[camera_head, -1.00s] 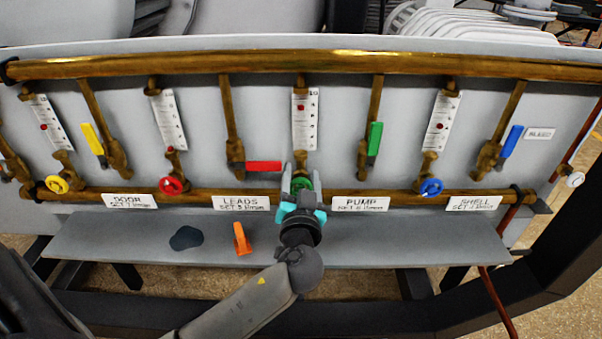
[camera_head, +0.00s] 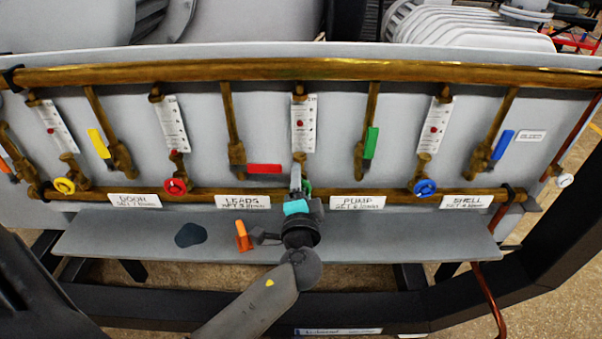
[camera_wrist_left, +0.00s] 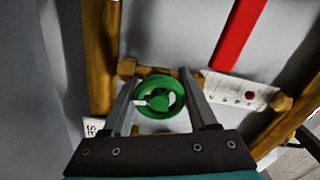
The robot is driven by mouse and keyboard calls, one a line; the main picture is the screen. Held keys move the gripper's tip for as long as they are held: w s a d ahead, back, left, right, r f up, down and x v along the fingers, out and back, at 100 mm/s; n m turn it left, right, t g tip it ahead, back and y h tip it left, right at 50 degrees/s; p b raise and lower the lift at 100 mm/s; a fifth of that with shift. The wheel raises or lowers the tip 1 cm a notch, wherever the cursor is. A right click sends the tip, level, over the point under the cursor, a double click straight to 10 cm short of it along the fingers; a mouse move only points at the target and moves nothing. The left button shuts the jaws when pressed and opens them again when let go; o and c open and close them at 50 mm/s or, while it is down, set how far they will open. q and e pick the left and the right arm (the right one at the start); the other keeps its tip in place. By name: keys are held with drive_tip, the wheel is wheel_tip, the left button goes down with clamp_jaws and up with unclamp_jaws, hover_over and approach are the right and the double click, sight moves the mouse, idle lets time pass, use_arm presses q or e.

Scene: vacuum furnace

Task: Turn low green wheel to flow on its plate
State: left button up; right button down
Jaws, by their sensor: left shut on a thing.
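The low green wheel (camera_head: 307,187) sits on the lower brass pipe, mostly hidden behind my left gripper (camera_head: 296,180). In the left wrist view the green wheel (camera_wrist_left: 160,97) lies between the two fingers of my left gripper (camera_wrist_left: 160,82), which are shut on its rim. Above the wheel is a white flow scale (camera_head: 303,135) with a red ball near mid-height. The PUMP plate (camera_head: 357,202) is just right of the wheel and the LEADS plate (camera_head: 242,202) to its left; their small set figures are hard to read. My right gripper is not in view.
A red lever (camera_head: 264,169) and a green lever (camera_head: 371,143) flank the scale. A red wheel (camera_head: 175,187) and a blue wheel (camera_head: 424,187) sit farther out. Below, a grey shelf (camera_head: 400,247) holds an orange object (camera_head: 243,237) and a dark patch (camera_head: 190,235).

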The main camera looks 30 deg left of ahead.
use_arm(q)
drive_tip(key=shift+m+p, duration=0.4)
drive_tip(key=shift+m, duration=0.8)
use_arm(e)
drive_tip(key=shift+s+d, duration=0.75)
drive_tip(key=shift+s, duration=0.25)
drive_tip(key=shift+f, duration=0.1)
use_arm(q)
drive_tip(key=o, duration=1.4)
drive_tip(key=shift+c, duration=0.2)
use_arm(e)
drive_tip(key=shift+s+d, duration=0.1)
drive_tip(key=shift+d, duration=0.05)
